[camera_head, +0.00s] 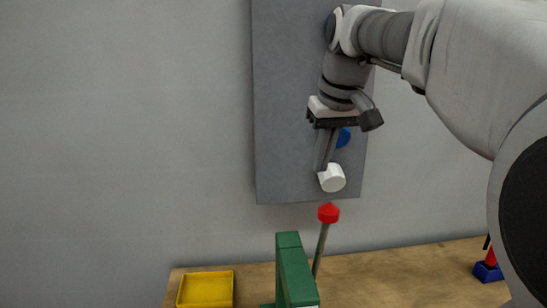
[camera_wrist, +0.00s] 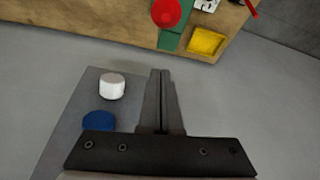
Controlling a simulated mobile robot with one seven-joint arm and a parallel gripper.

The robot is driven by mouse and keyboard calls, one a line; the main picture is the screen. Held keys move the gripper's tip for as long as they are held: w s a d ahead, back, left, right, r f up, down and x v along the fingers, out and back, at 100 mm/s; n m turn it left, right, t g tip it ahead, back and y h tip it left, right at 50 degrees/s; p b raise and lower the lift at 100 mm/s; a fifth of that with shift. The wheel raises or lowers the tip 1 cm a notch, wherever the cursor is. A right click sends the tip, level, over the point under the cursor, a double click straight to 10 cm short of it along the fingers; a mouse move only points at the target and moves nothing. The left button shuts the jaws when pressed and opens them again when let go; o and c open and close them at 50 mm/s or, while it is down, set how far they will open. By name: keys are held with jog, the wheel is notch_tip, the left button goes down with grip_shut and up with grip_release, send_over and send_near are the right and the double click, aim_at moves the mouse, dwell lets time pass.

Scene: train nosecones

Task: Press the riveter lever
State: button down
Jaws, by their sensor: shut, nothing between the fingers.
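The riveter is a green upright body (camera_head: 294,270) on the wooden table, at the bottom middle of the head view. Its lever is a thin rod with a red knob (camera_head: 328,213) on top, leaning slightly right beside the body. In the wrist view the red knob (camera_wrist: 166,12) is at the top edge, with part of the green riveter (camera_wrist: 170,40) behind it. My gripper (camera_head: 324,168) is shut and empty, pointing down above the knob in the head view. In the wrist view its closed fingertips (camera_wrist: 160,73) are apart from the knob.
A grey wall panel (camera_head: 285,110) carries a white cylinder (camera_head: 332,178) and a blue round part (camera_head: 343,138), close to my fingers in the picture. A yellow tray (camera_head: 206,289) lies left of the riveter on the table (camera_head: 400,275). A blue-and-red object (camera_head: 488,270) stands right.

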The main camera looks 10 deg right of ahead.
jog(key=shift+s+d+f, duration=0.1)
jog(key=shift+s+f, duration=0.2)
jog(key=shift+f, duration=0.8)
jog(key=shift+s+f, duration=0.3)
jog(key=shift+f, duration=0.8)
jog(key=shift+s+d+f, duration=0.1)
jog(key=shift+s+f, duration=0.2)
jog(key=shift+f, duration=0.8)
jog(key=shift+f, duration=0.1)
